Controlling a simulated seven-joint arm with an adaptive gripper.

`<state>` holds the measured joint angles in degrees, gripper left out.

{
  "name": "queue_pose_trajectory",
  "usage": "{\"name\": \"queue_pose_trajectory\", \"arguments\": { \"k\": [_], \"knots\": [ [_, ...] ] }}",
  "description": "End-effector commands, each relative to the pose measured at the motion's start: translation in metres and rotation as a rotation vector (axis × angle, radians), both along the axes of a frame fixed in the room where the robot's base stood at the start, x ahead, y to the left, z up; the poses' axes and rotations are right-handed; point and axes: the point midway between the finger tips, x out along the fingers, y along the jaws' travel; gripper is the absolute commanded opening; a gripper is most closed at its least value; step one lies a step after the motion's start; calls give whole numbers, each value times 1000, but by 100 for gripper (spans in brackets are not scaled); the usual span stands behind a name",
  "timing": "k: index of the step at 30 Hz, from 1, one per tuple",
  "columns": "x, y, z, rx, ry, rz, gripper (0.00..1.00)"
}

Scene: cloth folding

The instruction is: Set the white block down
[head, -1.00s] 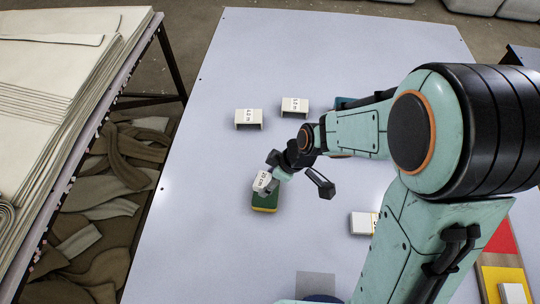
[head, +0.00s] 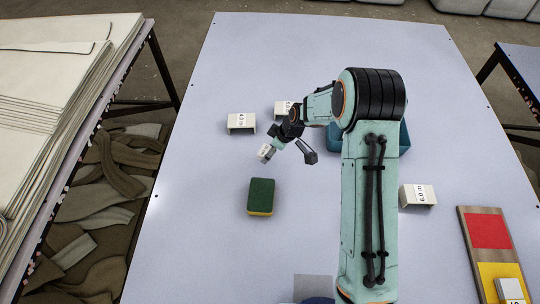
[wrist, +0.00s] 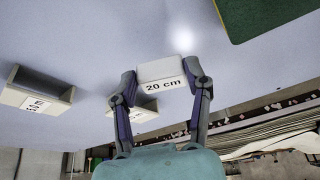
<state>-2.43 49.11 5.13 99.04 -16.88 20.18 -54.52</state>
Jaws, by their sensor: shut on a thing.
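The white block (wrist: 162,72), marked "20 cm", is held between the two fingers of my gripper (wrist: 165,85) in the wrist view. In the head view my gripper (head: 268,152) is shut on the block (head: 265,152), which shows as a small pale piece at its tip. It is above and slightly right of the green and yellow sponge (head: 261,196) in the picture, apart from it. The block appears to be over the pale table (head: 200,200); I cannot tell how high.
White labelled brackets stand on the table: one at left (head: 242,122), one partly behind my arm (head: 281,109), and one at right (head: 417,195). A blue bin (head: 400,135) is partly behind my arm. A colour board (head: 487,232) lies at right. The table's left side is clear.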

Motion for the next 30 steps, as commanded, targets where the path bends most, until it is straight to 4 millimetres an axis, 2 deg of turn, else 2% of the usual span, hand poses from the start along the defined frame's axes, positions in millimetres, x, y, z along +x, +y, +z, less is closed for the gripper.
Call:
{"name": "queue_pose_trajectory", "arguments": {
  "k": [6, 18, 19, 21, 30],
  "knots": [
    [3, 1, -31, 1, 2, -1, 24],
    [3, 1, -37, 0, 1, 0, 24],
    [3, 1, -37, 0, 1, 0, 52],
    [3, 1, -37, 0, 0, 0, 74],
    [3, 1, -37, 0, 0, 0, 75]
  ]
}}
